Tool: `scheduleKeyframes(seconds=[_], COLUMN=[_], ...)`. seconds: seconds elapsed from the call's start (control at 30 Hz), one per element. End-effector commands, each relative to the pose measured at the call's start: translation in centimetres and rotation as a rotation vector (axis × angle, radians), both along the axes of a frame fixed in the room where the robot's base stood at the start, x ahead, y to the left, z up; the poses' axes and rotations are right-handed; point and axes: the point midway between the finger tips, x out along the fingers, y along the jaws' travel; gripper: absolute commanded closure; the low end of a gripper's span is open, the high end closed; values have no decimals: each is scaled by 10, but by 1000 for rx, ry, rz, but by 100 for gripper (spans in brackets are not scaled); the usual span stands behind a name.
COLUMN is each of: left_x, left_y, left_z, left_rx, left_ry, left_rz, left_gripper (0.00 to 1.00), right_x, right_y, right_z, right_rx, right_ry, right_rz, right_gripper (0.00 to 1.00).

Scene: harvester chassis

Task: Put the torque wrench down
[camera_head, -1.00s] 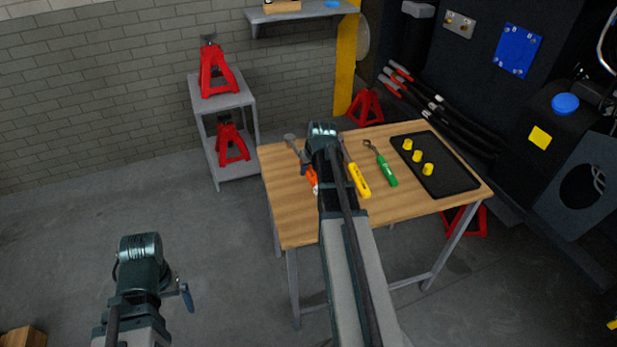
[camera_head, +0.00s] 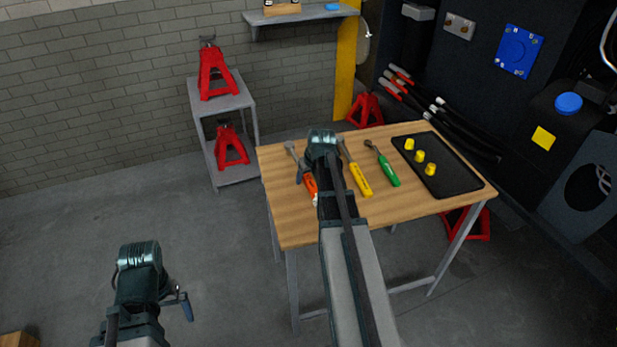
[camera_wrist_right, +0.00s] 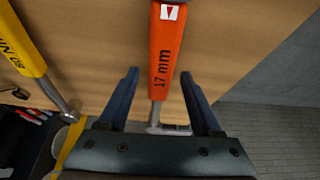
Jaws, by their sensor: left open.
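An orange-handled wrench (camera_head: 310,183), marked 17 mm, lies on the wooden table at its left part. In the right wrist view the orange wrench (camera_wrist_right: 165,55) runs between the two fingers of my right gripper (camera_wrist_right: 166,90). The fingers are apart, with a gap on each side of the handle. In the head view my right gripper (camera_head: 302,172) is over the wrench and hides part of it. A yellow-handled tool (camera_head: 360,180) and a green-handled tool (camera_head: 388,171) lie to its right. My left gripper (camera_head: 180,301) is open and empty, over the floor at lower left.
The wooden table (camera_head: 285,220) also bears a black tray (camera_head: 459,177) with yellow caps (camera_head: 419,156) at its right. A grey shelf stand (camera_head: 233,178) with red jack stands (camera_head: 215,72) is behind it. The machine (camera_head: 500,85) stands at right.

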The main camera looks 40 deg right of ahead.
Motion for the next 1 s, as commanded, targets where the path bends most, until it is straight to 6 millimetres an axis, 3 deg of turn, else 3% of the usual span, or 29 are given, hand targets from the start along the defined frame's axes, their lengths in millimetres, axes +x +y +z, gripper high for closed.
scheduleKeyframes(seconds=[0.27, 0.47, 1.0], left_x=[0, 0, 0], left_y=[0, 0, 0], left_z=[2, 15, 90], left_rx=[0, 0, 0], left_ry=[0, 0, 0], left_rz=[0, 0, 0], left_gripper=[0, 0, 0], right_x=[0, -4, -36], right_y=[0, 1, 9], right_z=[2, 15, 91], right_rx=[0, 0, 0], right_ry=[0, 0, 0], right_rz=[0, 0, 0], right_gripper=[34, 34, 34])
